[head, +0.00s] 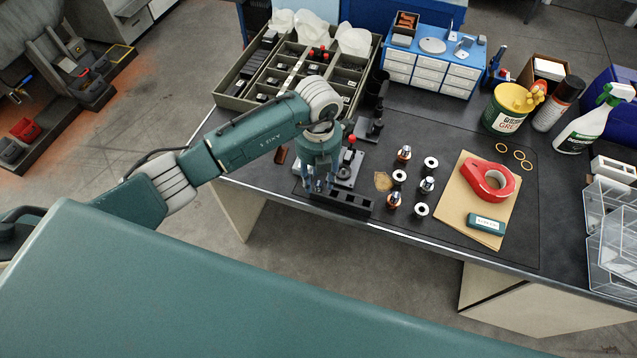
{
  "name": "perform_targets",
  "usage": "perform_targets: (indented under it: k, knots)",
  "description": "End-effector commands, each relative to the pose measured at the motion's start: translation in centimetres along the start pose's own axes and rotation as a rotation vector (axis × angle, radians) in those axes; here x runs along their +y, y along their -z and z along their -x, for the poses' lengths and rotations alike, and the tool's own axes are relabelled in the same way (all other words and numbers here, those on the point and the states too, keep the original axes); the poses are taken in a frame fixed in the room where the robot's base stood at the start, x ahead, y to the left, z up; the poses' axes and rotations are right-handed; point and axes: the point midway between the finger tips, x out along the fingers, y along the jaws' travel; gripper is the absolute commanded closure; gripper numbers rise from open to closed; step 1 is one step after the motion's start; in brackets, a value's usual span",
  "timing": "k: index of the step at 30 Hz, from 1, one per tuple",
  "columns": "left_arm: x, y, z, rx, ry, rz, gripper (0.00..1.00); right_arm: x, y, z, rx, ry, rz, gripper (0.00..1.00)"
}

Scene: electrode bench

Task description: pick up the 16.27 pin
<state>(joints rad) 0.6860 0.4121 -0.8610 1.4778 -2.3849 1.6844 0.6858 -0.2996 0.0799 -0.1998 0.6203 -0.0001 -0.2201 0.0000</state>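My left gripper (319,184) points down at the back edge of a dark block (342,205) with openings along its top, near the front of the bench. Its fingers are small here, and I cannot tell how far apart they are or whether anything is between them. No 16.27 marking is legible, and I cannot make out a pin; the gripper and wrist may hide one. A grey fixture with a red knob (351,140) stands just right of the wrist. My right gripper is not in view.
Several metal and copper-coloured cylindrical pieces (421,209) stand right of the block. A compartmented tray (233,101) lies behind my arm. The right-front mat is clear.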

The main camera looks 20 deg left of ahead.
Motion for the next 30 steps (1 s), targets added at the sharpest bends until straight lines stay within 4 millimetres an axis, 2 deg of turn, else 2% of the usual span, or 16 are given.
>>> perform_targets:
  k: [4,11,17,18,30]
  knots:
    - [-0.1,0.0,-1.3,0.0,0.001,0.0,0.62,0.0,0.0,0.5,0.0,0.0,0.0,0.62]
    - [-0.1,-0.1,-1.6,-0.002,0.001,-0.001,0.62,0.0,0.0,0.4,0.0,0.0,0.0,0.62]
    - [-0.1,-0.1,-1.6,-0.002,0.001,-0.001,0.97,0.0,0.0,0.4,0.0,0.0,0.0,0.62]
    - [-0.1,-0.1,-1.6,-0.002,0.001,-0.001,1.0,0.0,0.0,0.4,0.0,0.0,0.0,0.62]
    - [-0.1,-0.1,-1.2,-0.003,0.002,-0.001,1.0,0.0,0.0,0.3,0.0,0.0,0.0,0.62]
